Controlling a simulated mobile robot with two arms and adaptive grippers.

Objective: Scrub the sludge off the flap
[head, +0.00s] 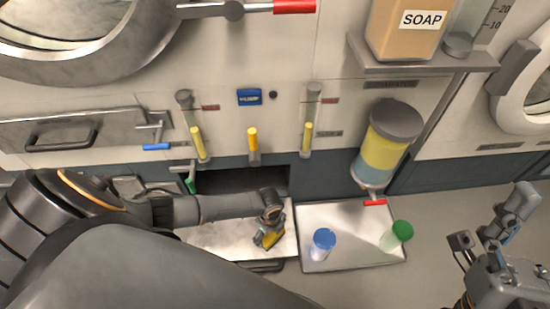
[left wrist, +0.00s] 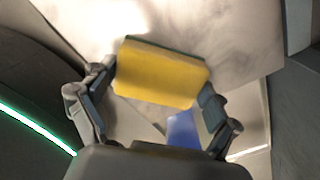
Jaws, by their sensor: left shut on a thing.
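My left gripper (head: 268,228) is shut on a yellow sponge (head: 270,239) low over the open flap (head: 215,240), a pale panel folded out below the dark opening. In the left wrist view the sponge (left wrist: 160,75) sits between the two fingers of my left gripper (left wrist: 155,100), with a thin dark green layer along its far edge. The flap (left wrist: 235,40) there shows faint grey smears. I cannot tell whether the sponge touches it. My right gripper (head: 490,245) is at the lower right, fingers spread, empty and away from the flap.
A soap container (head: 405,30) stands on a shelf. My left arm hides the flap's left part.

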